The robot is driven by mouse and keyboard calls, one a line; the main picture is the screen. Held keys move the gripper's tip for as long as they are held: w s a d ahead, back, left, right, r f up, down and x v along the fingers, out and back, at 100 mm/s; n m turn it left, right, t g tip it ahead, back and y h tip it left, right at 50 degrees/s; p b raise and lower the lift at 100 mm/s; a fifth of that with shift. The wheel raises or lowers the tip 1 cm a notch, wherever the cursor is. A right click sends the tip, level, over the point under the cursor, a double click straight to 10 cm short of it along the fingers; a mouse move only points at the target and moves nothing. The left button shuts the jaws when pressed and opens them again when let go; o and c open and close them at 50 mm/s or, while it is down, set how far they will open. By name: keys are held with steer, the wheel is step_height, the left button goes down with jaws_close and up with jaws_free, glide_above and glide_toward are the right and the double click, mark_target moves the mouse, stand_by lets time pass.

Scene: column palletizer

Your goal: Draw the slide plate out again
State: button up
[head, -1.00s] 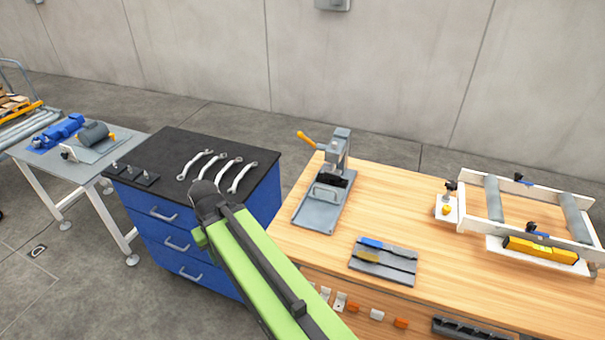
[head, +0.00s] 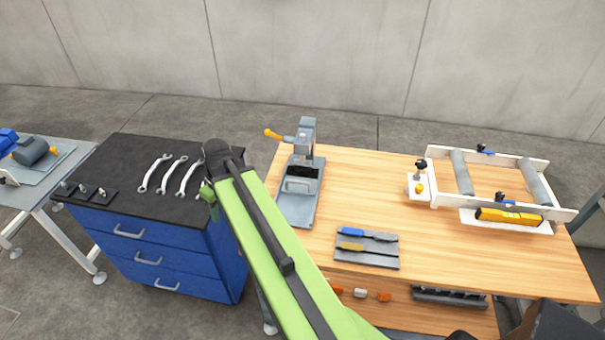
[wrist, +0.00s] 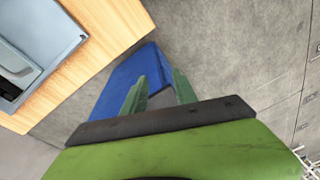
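The slide plate (head: 296,211) is a grey flat plate with a raised handle (head: 300,186). It lies on the wooden bench at the foot of a grey press (head: 305,140) with an orange lever. Part of the plate (wrist: 48,22) and its handle (wrist: 15,84) show at the upper left of the wrist view. My gripper (wrist: 160,73) is open and empty, its two green fingers apart, off the bench edge and to one side of the plate. In the head view only a bit of green shows beside my arm, left of the plate; the fingertips are hidden there.
A blue drawer cabinet (head: 150,262) with several wrenches on its black top stands left of the bench (head: 480,262). A grey tray (head: 365,258) with two tools lies right of the plate. A white roller frame (head: 433,180) stands farther right. Floor shows between cabinet and bench.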

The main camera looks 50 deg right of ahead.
steer(key=s+d+r+n+t+p, duration=0.1)
steer(key=s+d+r+p, duration=0.15)
steer(key=d, duration=0.55)
steer(key=s+d+r+n+t+p, duration=0.1)
steer(key=d+r, duration=0.2)
steer(key=d, duration=0.5)
steer(key=n+t+p, duration=0.2)
steer(key=n+p, duration=0.1)
glide_toward(303, 183)
steer(key=shift+h, duration=0.3)
steer(key=b+x, duration=0.2)
steer(key=b, duration=0.3)
steer(key=b+x, duration=0.3)
steer(key=b, duration=0.3)
steer(key=b+x, duration=0.3)
steer(key=b, duration=0.2)
steer(key=shift+w+a, duration=0.3)
steer(key=shift+w, duration=0.15)
steer(key=shift+r, duration=0.1)
jaws_close()
